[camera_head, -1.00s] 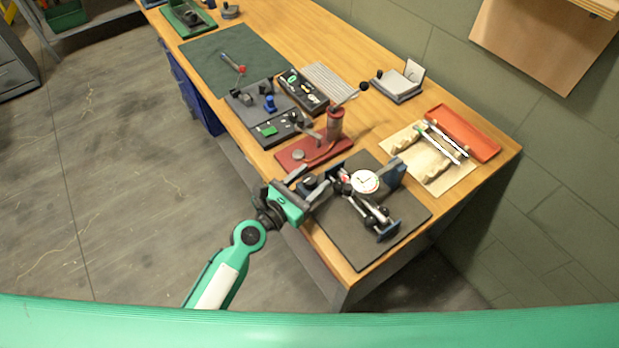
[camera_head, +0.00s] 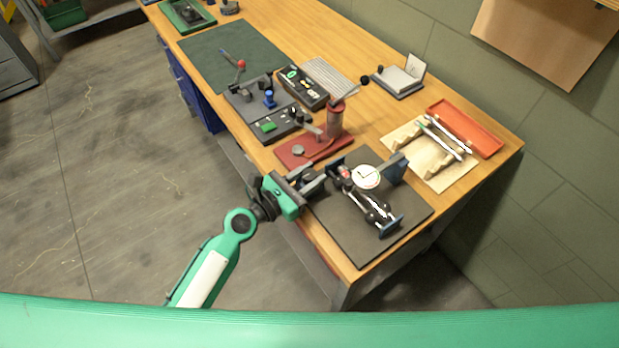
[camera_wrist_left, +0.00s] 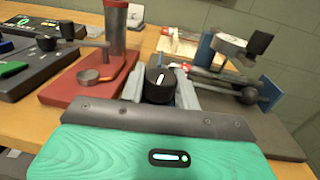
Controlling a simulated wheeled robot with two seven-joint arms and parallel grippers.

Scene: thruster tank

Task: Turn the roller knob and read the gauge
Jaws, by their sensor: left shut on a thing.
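The roller assembly sits on a dark mat (camera_head: 352,240), with rollers (camera_head: 368,209) between two blue end supports. The round white-faced gauge (camera_head: 366,176) stands above it. Its face is too small to read in the head view, and in the left wrist view the gauge (camera_wrist_left: 228,45) is seen nearly edge-on. My left gripper (camera_head: 314,179) is at the left end of the assembly, shut on the black knob. In the left wrist view the knob (camera_wrist_left: 160,86), with a white line on top, sits between the two grey fingers. My right gripper is not in view.
A red base with a post (camera_head: 312,149) stands close beside my left gripper. Beyond it are dark instrument boxes (camera_head: 303,88) and a green mat (camera_head: 236,55). A wooden rest with rods (camera_head: 440,165) and an orange tray (camera_head: 465,128) lie at the right.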

